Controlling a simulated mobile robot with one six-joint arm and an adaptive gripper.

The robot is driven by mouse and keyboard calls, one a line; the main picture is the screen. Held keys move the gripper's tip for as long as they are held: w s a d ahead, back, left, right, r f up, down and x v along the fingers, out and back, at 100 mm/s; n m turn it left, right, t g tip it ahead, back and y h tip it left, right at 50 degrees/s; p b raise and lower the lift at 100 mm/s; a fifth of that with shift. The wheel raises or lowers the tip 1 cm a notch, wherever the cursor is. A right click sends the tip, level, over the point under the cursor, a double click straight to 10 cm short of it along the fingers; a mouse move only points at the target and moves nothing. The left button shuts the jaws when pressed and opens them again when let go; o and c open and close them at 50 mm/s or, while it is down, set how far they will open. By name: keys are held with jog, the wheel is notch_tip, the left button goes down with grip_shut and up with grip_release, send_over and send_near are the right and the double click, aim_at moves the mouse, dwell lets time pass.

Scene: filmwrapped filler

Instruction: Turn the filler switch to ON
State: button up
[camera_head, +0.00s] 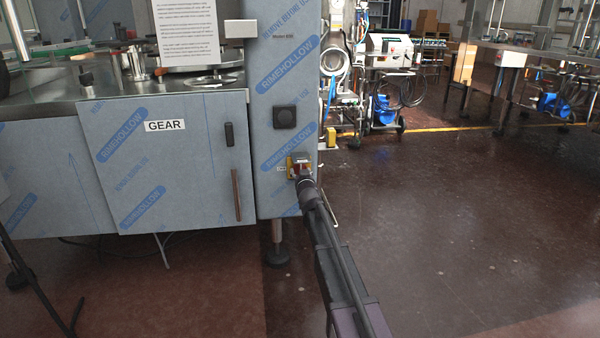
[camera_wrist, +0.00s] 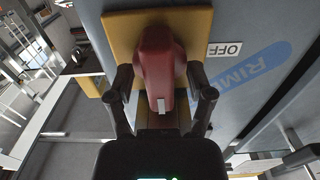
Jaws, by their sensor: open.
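The filler switch is a red rotary handle (camera_wrist: 157,62) on a yellow plate (camera_wrist: 118,30), with a pale mark at the handle's near end. In the wrist view an OFF label (camera_wrist: 225,49) is on the panel right of the plate; I see no ON label. My gripper (camera_wrist: 160,82) is open, with one black finger on each side of the red handle. I cannot tell whether the fingers touch it. In the head view the yellow plate (camera_head: 291,163) is low on the wrapped column, and my gripper (camera_head: 302,178) is in front of it, hiding part of the switch.
A cabinet door labelled GEAR (camera_head: 165,126) with a dark handle (camera_head: 236,195) is left of the column. A black square fitting (camera_head: 284,117) is above the switch. The floor (camera_head: 450,230) to the right is clear. Other machines stand further back.

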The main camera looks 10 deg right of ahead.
jog(key=s, duration=1.1)
jog(key=shift+s, duration=0.2)
jog(key=s+d+f+m+g+h+p, duration=0.1)
jog(key=s+d+f+g+p, duration=0.1)
jog(key=s+f+g, duration=0.4)
jog(key=s+d+f+g+h+p, duration=0.1)
jog(key=s+f+g+p, duration=0.2)
jog(key=s, duration=0.6)
jog(key=s+a+f+n+g+y+p, duration=0.1)
jog(key=s+a+f+g+y+p, duration=0.15)
jog(key=s+g, duration=1.15)
jog(key=s+r+t+p, duration=0.2)
jog(key=r+p, duration=1.6)
jog(key=s+r+t+p, duration=0.3)
jog(key=r+p, duration=1.5)
jog(key=r, duration=0.1)
jog(key=shift+a+p, duration=0.25)
jog(key=shift+p, duration=0.05)
jog(key=shift+h, duration=0.25)
